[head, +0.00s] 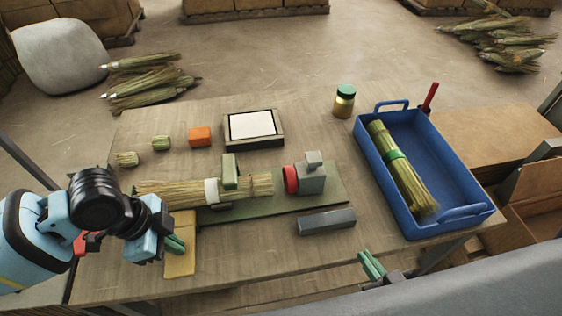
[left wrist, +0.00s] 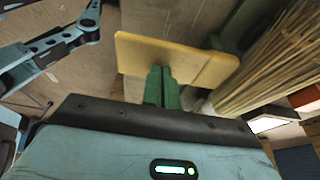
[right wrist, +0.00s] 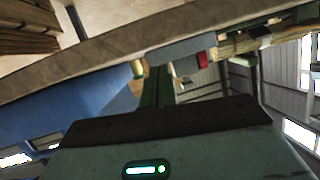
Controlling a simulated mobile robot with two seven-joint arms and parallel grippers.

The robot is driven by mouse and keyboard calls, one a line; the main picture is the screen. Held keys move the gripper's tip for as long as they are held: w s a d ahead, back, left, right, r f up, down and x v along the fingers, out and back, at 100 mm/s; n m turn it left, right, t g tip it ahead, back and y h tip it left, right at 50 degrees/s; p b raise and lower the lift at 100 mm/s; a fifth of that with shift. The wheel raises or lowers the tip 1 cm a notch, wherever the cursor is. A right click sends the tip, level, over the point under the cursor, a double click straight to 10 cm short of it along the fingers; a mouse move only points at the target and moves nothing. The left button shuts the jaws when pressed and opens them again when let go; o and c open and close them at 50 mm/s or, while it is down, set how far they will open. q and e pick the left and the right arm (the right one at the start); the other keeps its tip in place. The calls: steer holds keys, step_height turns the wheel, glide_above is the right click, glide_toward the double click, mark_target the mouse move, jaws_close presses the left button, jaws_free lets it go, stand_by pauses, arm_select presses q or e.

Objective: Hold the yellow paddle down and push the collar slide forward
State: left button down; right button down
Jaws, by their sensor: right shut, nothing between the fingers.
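The yellow paddle (head: 180,262) lies flat at the table's front left, beside the green base plate of the fixture. My left gripper (head: 176,245) is shut and empty, its green fingertips over the paddle; in the left wrist view the paddle (left wrist: 200,62) is right at the tips, but I cannot tell whether they press it. A straw bundle (head: 165,190) lies on the fixture with a white collar (head: 211,190) around it and a green block (head: 230,168) beside the collar. A grey block with a red disc (head: 291,180) stands to the right. My right gripper (head: 372,265) is shut and empty near the front edge.
A dark grey bar (head: 327,221) lies in front of the fixture. A blue tray (head: 449,160) with a tied straw bundle stands at the right. An orange block (head: 199,137), a framed white pad (head: 252,125) and a jar (head: 344,101) stand behind.

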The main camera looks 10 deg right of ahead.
mark_target(309, 173)
steer(key=w+r+m, duration=0.1)
steer(key=m, duration=0.1)
steer(key=w+d+r+m, duration=0.1)
steer(key=m, duration=0.1)
steer(key=w+r+m+t+y, duration=0.1)
steer(key=r+m, duration=0.1)
steer(key=shift+w+d+r, duration=0.1)
steer(key=shift+w+d, duration=0.25)
steer(key=shift+w, duration=0.05)
steer(key=w+d+r+m+t+y, duration=0.1)
steer(key=w+r+m+y, duration=0.1)
steer(key=r+m, duration=0.4)
steer(key=shift+w+d+m, duration=0.25)
steer(key=shift+w+m, duration=0.6)
steer(key=shift+m, duration=0.15)
arm_select(q)
steer(key=shift+f, duration=0.1)
arm_select(e)
steer(key=s+a+x, duration=0.1)
steer(key=a+x, duration=0.1)
steer(key=x, duration=1.1)
steer(key=shift+a, duration=0.35)
steer(key=shift+r, duration=0.1)
